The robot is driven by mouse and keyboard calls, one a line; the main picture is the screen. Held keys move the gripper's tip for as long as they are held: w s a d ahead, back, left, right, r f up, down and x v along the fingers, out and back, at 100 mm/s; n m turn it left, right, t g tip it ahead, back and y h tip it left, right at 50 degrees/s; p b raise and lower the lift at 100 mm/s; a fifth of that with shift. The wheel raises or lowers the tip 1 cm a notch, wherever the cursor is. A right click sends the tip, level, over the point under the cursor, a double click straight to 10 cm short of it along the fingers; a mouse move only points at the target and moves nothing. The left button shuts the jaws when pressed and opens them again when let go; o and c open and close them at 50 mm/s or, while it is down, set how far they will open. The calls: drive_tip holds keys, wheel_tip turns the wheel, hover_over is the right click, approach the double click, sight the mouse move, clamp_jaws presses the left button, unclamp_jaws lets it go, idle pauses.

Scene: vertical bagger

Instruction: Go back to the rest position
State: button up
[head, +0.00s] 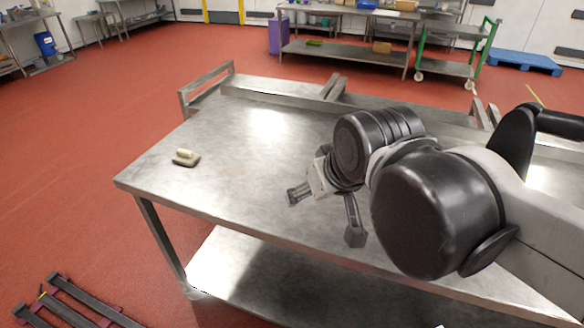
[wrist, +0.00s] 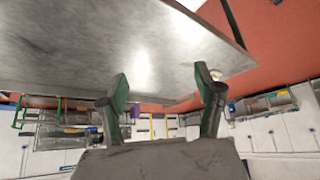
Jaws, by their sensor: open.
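My gripper (head: 322,213) is over the front part of the steel table (head: 240,150) in the head view, with its fingers spread and nothing between them. In the wrist view my gripper (wrist: 160,95) also shows two green-padded fingers standing apart with an empty gap. A small beige block with a handle (head: 186,158) lies on the left part of the table, apart from my gripper. A pale object, likely this block (wrist: 216,74), shows partly behind the right finger in the wrist view.
The table has a lower shelf (head: 225,265) and a raised rail along its back. Dark slatted metal (head: 75,305) lies on the red floor at lower left. Steel benches, a green-framed cart (head: 450,68) and a blue pallet (head: 524,61) stand far back. The table's left half is mostly clear.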

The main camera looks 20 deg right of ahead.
drive_tip(key=shift+s+d+f, duration=0.25)
drive_tip(key=shift+s+f, duration=0.8)
drive_tip(key=shift+f+b, duration=0.65)
drive_tip(key=shift+o, duration=0.5)
drive_tip(key=shift+r, duration=0.1)
